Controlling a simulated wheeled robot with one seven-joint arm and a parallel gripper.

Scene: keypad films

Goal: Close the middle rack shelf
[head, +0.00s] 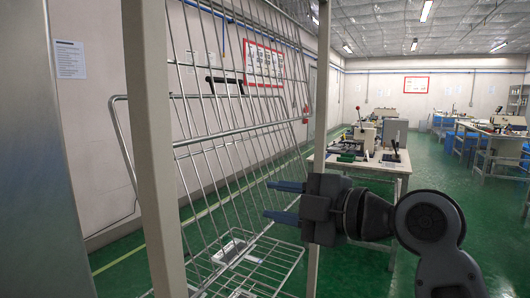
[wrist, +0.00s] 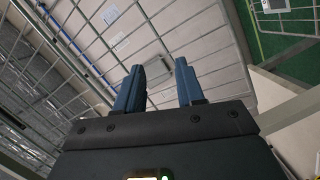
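A wire rack with beige posts (head: 153,150) stands close in front of me in the head view. Large wire mesh (head: 215,150) rises steeply between the posts, with a cross rod at mid height. I cannot tell for sure which part is the middle shelf. A lower wire shelf (head: 262,270) lies roughly level near the floor. My gripper (head: 284,202) points left at the rack's right side, its blue fingers apart and empty. In the wrist view the fingers (wrist: 160,88) are also spread, with wire mesh (wrist: 75,75) to their left and beyond. Contact with the mesh is not clear.
A metal panel (head: 40,170) fills the left edge. Behind the rack is a pale wall with a red-framed notice (head: 263,64). A workbench with devices (head: 365,160) stands behind my arm, and more benches stand at far right. Green floor is open between them.

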